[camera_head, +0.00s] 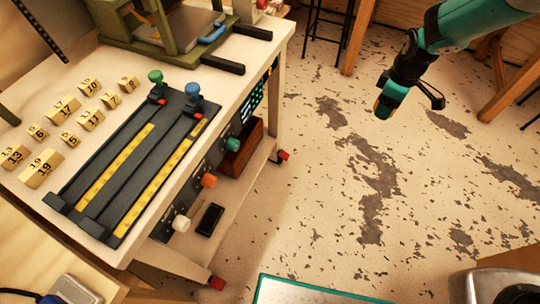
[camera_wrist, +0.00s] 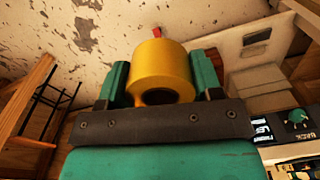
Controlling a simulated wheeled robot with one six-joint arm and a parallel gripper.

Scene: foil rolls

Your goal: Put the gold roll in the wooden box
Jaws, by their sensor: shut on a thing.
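My gripper (camera_wrist: 161,76) is shut on the gold roll (camera_wrist: 160,62) in the wrist view, with one green finger on each side. The roll's dark round hole faces the wrist camera. In the head view my gripper (camera_head: 385,106) hangs over the floor at the upper right, and only a small yellow sliver of the roll shows there. A reddish-brown wooden box (camera_head: 245,150) stands on the lower shelf of the white workbench, partly hidden by the bench's edge and knobs. The gripper is well to the right of the box. The inside of the box is hard to make out.
The workbench top (camera_head: 228,98) carries a black and yellow slide fixture (camera_head: 133,155), several numbered wooden blocks and a green frame machine. Coloured knobs stick out from its side. A black object (camera_head: 210,220) lies on the lower shelf. The worn floor right of the bench is open.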

